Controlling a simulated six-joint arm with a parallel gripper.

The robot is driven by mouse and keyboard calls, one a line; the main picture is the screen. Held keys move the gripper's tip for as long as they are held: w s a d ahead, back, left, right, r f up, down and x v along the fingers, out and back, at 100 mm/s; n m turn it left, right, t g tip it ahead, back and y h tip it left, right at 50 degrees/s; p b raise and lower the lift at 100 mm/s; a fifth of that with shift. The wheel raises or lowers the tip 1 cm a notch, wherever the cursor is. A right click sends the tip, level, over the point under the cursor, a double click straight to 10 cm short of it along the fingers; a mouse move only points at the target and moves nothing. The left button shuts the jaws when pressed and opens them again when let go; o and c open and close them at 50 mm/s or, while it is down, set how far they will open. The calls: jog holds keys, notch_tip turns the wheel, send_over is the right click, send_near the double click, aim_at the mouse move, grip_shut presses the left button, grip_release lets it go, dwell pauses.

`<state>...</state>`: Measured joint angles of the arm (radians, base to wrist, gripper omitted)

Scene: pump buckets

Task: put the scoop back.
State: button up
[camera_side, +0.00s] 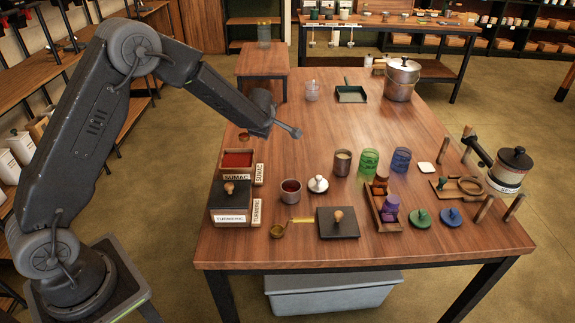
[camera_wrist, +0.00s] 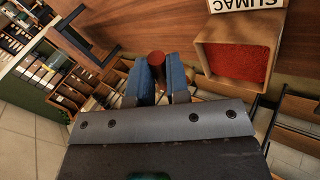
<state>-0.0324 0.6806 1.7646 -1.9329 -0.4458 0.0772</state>
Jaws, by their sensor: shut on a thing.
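In the wrist view, my gripper (camera_wrist: 160,75) has its two blue fingers close around a small round reddish-brown thing (camera_wrist: 157,58). It is shut on this thing; whether it is part of a scoop I cannot tell. In the side view, a reddish-brown disc (camera_side: 244,136) shows under the arm's end, behind the open sumac box (camera_side: 237,160). The box holds red powder and also shows in the wrist view (camera_wrist: 238,58). A small brass scoop (camera_side: 278,231) lies at the table's front, beside a yellow strip (camera_side: 302,220).
The closed turmeric box (camera_side: 230,202) stands in front of the sumac box. A cup with red contents (camera_side: 290,192), a white lid (camera_side: 318,184) and a dark square lid with a knob (camera_side: 338,223) stand to the right.

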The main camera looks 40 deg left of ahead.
jog(key=shift+w+d+f, duration=0.9)
jog(key=shift+d+f, duration=0.55)
jog(key=shift+f, duration=0.25)
jog(key=shift+w+d+f, duration=0.95)
jog(key=shift+d+f, duration=0.5)
jog(key=shift+f, duration=0.2)
jog(key=shift+w+d+f, duration=0.9)
jog(key=shift+d+f, duration=0.55)
jog(key=shift+f, duration=0.25)
jog(key=shift+f, duration=0.15)
jog(key=o, duration=0.8)
jog(key=shift+c, duration=0.2)
jog(key=shift+r, duration=0.25)
jog(key=v, duration=1.2)
